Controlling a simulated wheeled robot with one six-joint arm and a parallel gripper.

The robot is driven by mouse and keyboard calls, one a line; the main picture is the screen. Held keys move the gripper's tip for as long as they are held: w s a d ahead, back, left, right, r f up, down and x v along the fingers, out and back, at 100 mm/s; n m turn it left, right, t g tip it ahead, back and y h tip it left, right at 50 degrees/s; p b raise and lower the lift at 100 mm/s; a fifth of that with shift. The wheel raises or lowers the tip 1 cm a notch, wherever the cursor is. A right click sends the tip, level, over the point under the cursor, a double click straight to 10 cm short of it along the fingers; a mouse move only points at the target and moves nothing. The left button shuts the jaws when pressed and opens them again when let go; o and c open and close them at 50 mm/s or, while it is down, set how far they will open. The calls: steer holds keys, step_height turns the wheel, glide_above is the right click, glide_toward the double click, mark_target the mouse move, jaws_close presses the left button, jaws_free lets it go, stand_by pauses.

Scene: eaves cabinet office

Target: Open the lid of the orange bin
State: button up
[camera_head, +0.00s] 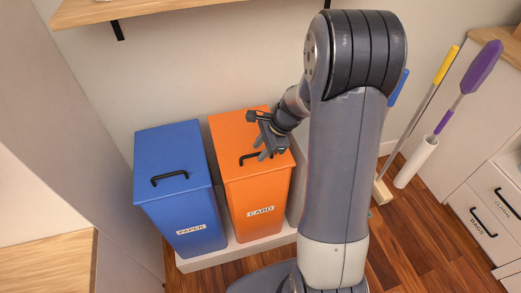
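The orange bin (256,198) stands against the wall with a "CARD" label on its front. Its flat orange lid (229,130) looks closed and has a black bar handle (246,158). My gripper (268,155) is over the lid, pointing down beside the right part of the handle, and hides some of it. I cannot tell whether the fingers touch the handle or lie around it. The fingers are small and partly overlap, so their opening is unclear.
A blue bin (178,200) labelled "PAPER" stands close on the left, on the same pale plinth (215,256). A wooden shelf (120,10) is on the wall above. A mop (420,110), a purple-headed tool (475,75) and white drawers (490,205) are at right.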

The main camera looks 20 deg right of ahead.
steer(key=shift+a+f, duration=0.15)
steer(key=shift+f, duration=0.15)
steer(key=shift+c, duration=0.4)
jaws_close()
